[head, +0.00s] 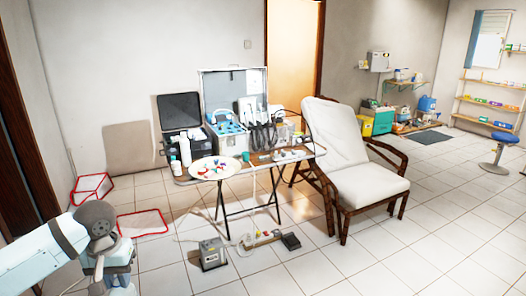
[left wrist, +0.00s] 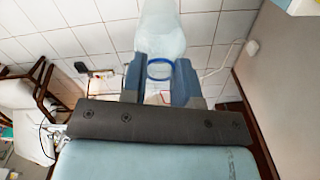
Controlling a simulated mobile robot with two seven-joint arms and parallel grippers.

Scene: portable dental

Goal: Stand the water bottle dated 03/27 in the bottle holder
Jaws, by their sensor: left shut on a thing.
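My left gripper (left wrist: 160,72) has its two grey fingers on either side of a translucent, pale bottle (left wrist: 160,30) with a blue ring at its near end. It is shut on this bottle, which extends past the fingertips to the top edge of the left wrist view. No date can be read on it. In the head view my left arm shows at the lower left, with its fingers and the bottle out of sight. A bottle holder cannot be made out for certain. My right gripper is not in view.
A folding table (head: 222,174) carries a round tray (head: 214,174), an open metal case (head: 230,142) and a black case (head: 182,140). A reclining chair (head: 350,160) stands to its right. A grey box (head: 213,254) and a power strip (head: 262,239) lie on the floor. Red-edged shapes (head: 142,223) are near my arm.

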